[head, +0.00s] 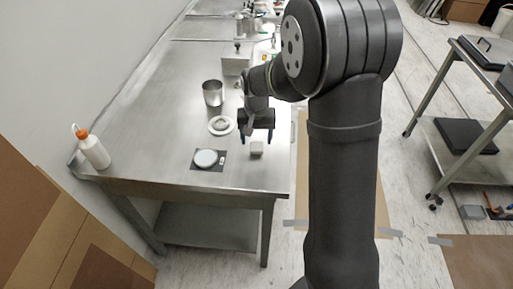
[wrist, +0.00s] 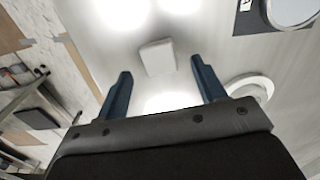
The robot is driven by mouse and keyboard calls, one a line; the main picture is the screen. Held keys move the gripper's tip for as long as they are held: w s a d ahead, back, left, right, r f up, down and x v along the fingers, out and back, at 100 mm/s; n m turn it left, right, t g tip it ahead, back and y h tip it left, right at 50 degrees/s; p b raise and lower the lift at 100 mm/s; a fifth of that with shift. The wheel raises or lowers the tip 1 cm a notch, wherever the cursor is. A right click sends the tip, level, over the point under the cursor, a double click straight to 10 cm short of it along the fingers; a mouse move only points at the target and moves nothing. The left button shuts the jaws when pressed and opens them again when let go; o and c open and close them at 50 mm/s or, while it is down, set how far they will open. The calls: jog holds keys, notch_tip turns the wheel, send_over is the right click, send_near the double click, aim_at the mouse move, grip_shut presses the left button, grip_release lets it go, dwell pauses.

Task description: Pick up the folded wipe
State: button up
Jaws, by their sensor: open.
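The folded wipe (head: 257,148) is a small pale block lying on the steel table near its front right edge. In the wrist view the wipe (wrist: 157,57) shows as a whitish rounded square, ahead of the fingertips and roughly between them. My gripper (head: 256,145) is above the table by the wipe, its two blue fingers spread to either side. In the wrist view my gripper (wrist: 161,80) is open with nothing between the fingers. The wipe appears apart from both fingers.
A round white disc (head: 205,158) on a dark square mat and a white ring-shaped dish (head: 221,126) lie left of the wipe. A steel cup (head: 213,93) stands behind. A white bottle with an orange cap (head: 94,150) stands at the left corner. The table's right edge is close.

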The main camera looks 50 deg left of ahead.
jog(key=shift+f, duration=1.4)
jog(key=c, duration=1)
jog(key=shift+c, duration=0.2)
jog(key=shift+r, duration=0.1)
jog(key=shift+r, duration=0.5)
notch_tip(320, 180, up, 3)
jog(key=shift+f, duration=0.15)
jog(key=w+d+r, duration=0.6)
jog(key=d+r, duration=0.1)
jog(key=d, duration=0.3)
jog(key=shift+w, duration=0.15)
jog(key=shift+r, duration=0.1)
